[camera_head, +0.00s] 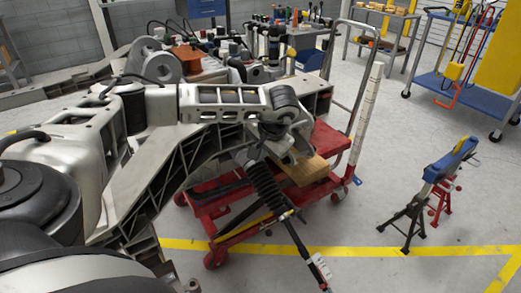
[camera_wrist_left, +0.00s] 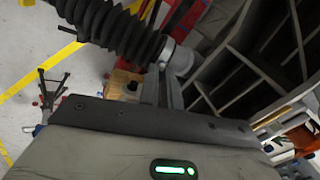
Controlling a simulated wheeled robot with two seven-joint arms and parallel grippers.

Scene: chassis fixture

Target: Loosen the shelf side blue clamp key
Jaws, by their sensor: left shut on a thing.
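My left arm reaches in from the left in the head view, and its gripper (camera_head: 296,150) is low at the right end of the grey chassis frame (camera_head: 150,180). In the left wrist view the narrow fingers of my left gripper (camera_wrist_left: 163,80) are shut beside a grey rounded joint (camera_wrist_left: 180,57), just below a black ribbed bellows (camera_wrist_left: 108,25). The held piece is mostly hidden by the fingers, and I cannot make out its shape or colour. No blue clamp key can be told apart there. My right gripper is in neither view.
A red wheeled cart (camera_head: 225,218) with a wooden block (camera_head: 305,171) stands under the frame. A blue-topped stand (camera_head: 450,160) is at the right. A blue shelf trolley (camera_head: 452,95) stands behind it. The floor between cart and stand is clear.

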